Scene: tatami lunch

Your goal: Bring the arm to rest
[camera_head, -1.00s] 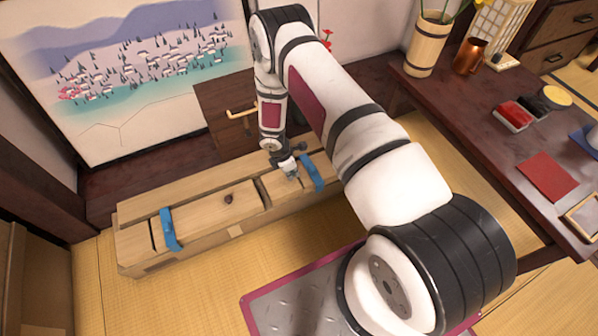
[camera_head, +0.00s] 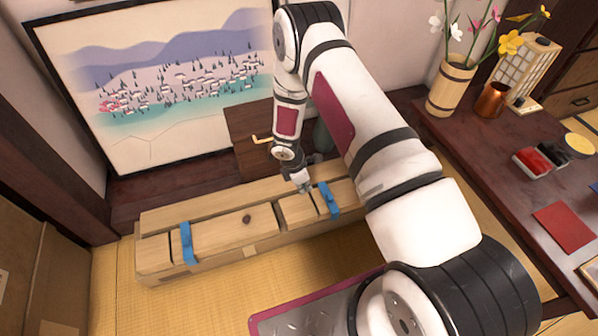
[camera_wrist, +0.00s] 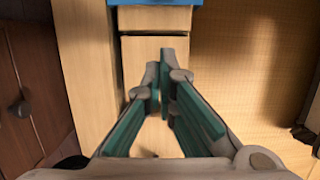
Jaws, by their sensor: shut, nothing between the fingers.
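My gripper (camera_head: 304,187) hangs from my bent arm just above the right part of the long wooden box (camera_head: 222,222), left of its right blue strap (camera_head: 328,199). In the wrist view my gripper (camera_wrist: 164,72) points down at the box's pale top boards (camera_wrist: 150,50). Its green-padded fingers come together at the tips with nothing between them. From the head view I cannot tell whether the fingertips touch the wood. My arm hides the right end of the box.
A dark table (camera_head: 500,165) on the right carries a wooden flower vase (camera_head: 451,88), a copper cup (camera_head: 491,99) and a red card (camera_head: 563,226). A small cabinet (camera_head: 250,130) and a painted screen (camera_head: 180,80) stand behind the box. Tatami (camera_head: 215,300) in front is partly clear.

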